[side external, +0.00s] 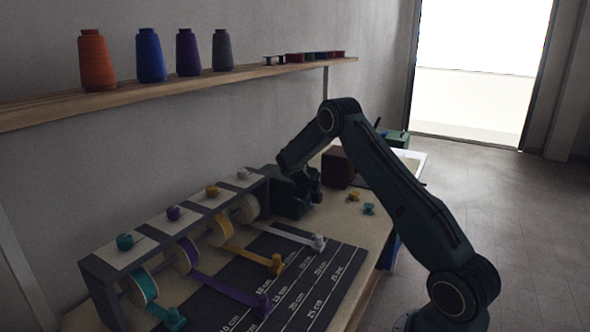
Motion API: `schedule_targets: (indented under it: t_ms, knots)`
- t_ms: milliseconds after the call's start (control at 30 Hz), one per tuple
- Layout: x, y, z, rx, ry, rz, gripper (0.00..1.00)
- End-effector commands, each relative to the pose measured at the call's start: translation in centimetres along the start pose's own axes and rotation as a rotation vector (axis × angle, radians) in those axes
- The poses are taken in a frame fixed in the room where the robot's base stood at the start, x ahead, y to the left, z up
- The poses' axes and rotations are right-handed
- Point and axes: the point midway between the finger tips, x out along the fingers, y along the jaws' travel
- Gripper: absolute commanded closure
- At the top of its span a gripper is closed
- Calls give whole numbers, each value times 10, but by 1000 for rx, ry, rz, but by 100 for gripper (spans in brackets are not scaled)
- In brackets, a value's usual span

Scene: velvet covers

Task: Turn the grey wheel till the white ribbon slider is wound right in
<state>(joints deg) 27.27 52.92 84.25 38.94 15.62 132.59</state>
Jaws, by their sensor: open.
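The white ribbon slider (319,242) sits on the dark measuring board at the end of its white ribbon (280,233). The ribbon runs out from the rightmost spool (249,208) of the rack, so the slider stands well away from the spool. My gripper (308,187) is open, low beside the right end of the rack, close to a dark green block (288,203) there. I cannot make out the grey wheel; it may be hidden behind my gripper and wrist. Whether the jaws touch anything is too dark and small to tell.
The rack (95,265) also carries teal, purple and yellow ribbons, with sliders teal (175,318), purple (262,304) and yellow (277,264). Small spools (369,208) and a dark box (338,168) stand right of my gripper. A shelf (180,92) with thread cones hangs above.

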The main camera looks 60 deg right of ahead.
Motion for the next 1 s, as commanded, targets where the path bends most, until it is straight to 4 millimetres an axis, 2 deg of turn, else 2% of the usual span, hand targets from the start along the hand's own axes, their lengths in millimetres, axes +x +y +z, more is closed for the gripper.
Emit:
schedule_targets:
  t_ms: [200, 533, 567, 767, 1000]
  knots:
    - [15, 0, 0, 0, 0, 1, 39]
    - [17, 0, 0, 0, 0, 0, 39]
    - [17, 0, 0, 0, 0, 0, 42]
    - [17, 0, 0, 0, 0, 0, 82]
    - [17, 0, 0, 1, 0, 8, 83]
